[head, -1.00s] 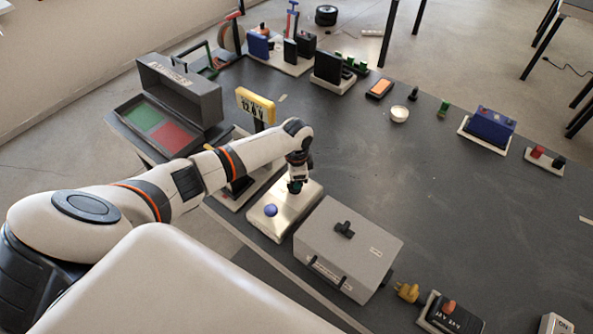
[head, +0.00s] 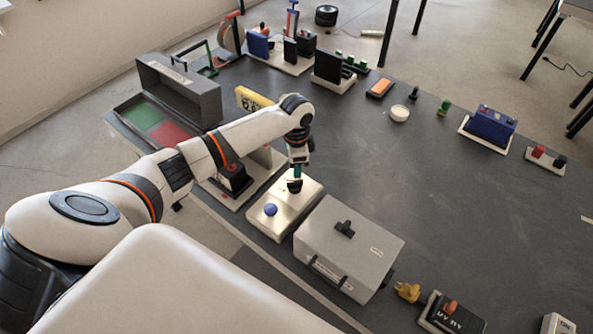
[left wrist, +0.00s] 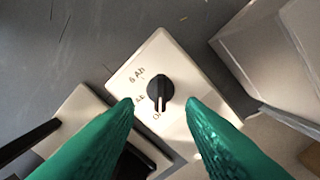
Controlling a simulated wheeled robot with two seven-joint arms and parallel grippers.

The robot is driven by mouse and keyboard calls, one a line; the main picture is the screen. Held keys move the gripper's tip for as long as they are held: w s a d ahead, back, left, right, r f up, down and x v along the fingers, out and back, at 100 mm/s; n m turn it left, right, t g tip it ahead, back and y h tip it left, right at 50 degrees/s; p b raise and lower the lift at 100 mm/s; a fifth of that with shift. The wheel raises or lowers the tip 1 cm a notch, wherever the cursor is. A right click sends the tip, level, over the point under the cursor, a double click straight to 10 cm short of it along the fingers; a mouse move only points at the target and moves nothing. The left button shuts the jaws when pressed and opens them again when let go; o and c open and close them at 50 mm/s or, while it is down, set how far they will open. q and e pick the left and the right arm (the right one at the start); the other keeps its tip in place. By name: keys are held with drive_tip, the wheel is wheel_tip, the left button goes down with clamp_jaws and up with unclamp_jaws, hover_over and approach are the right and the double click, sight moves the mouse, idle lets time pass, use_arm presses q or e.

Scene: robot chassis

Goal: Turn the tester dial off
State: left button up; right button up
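The tester is a cream box (head: 300,205) with a blue knob (head: 270,209) on top, at the near edge of the dark table. A black dial (head: 294,186) sits on its far part. My left gripper (head: 297,174) points down just above this dial. In the left wrist view the black dial (left wrist: 160,92) lies on the cream face with "Ah" labels beside it. Its pale pointer mark points down the picture, towards a partly hidden label starting with "O". My open green fingertips (left wrist: 159,104) stand on either side of it with visible gaps. My right gripper is out of view.
A grey case (head: 350,250) with a black handle stands right of the tester. A yellow meter (head: 252,101) and an open grey box (head: 180,85) stand left, partly behind my left arm. The table's middle is mostly clear.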

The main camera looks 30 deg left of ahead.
use_arm(q)
wheel_tip(320, 180, up, 5)
drive_tip(key=shift+r+b, duration=0.15)
drive_tip(key=shift+b, duration=0.15)
idle(0.4)
